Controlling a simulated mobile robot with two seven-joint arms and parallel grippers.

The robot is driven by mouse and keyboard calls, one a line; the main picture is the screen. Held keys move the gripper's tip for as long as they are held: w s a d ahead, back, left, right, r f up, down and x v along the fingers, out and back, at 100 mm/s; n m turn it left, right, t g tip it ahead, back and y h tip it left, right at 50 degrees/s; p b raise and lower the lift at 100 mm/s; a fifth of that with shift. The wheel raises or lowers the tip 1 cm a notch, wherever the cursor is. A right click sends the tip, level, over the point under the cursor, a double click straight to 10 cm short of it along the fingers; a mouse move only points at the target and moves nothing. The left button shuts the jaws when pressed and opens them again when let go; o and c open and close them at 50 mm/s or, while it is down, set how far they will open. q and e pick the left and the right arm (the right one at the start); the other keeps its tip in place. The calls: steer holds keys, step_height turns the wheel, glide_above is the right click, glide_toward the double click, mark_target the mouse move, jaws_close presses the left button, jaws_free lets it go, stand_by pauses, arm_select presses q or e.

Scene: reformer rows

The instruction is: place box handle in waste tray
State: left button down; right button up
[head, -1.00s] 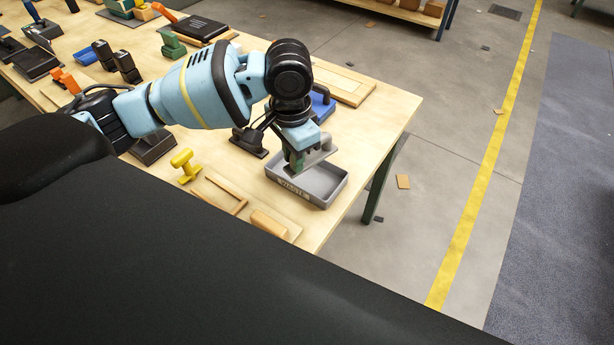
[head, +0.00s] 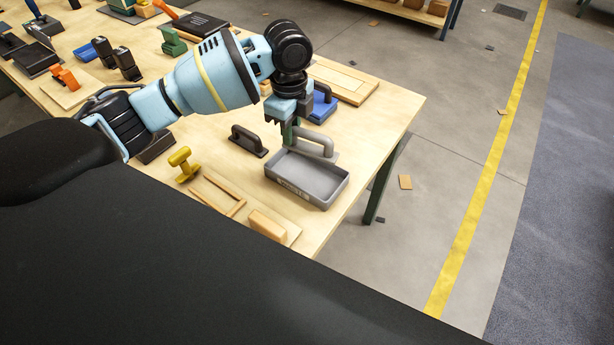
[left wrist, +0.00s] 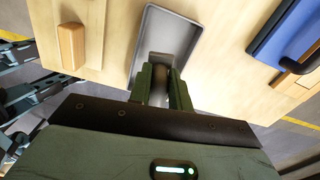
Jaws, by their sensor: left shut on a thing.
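The grey waste tray (head: 325,199) sits near the table's right edge in the head view, with lettering on its front wall. Its floor shows empty where visible. My left gripper (head: 289,140) points down at the tray's far rim and is shut on the grey box handle (head: 322,140). The handle's rounded grip sticks out to the right of the fingers. In the left wrist view the tray (left wrist: 172,32) lies beyond the fingers (left wrist: 161,82), which partly hide the handle. The gap between handle and tray is hard to judge. My right gripper is not in view.
A black-handled tool (head: 248,140) stands left of the tray and a blue one (head: 322,103) behind it. A yellow knob (head: 181,163), a wooden frame (head: 217,194) and a wooden block (head: 268,225) lie on the near side. The table edge is close on the right.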

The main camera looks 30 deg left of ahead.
arm_select(q)
steer(key=shift+w+a+f+m, duration=0.15)
steer(key=shift+w+a+m, duration=0.15)
steer(key=shift+m, duration=0.35)
steer(key=shift+w+a+f+m, duration=0.1)
steer(key=shift+w+a+m, duration=0.15)
steer(key=shift+m, duration=0.4)
steer(key=shift+f+b, duration=0.35)
steer(key=shift+f, duration=4.65)
steer(key=shift+f, duration=0.1)
steer(key=c, duration=1.3)
jaws_free()
step_height(320, 180, up, 12)
steer(key=shift+w+r+p, duration=0.1)
steer(key=shift+r+p, duration=0.05)
steer(key=shift+p, duration=0.25)
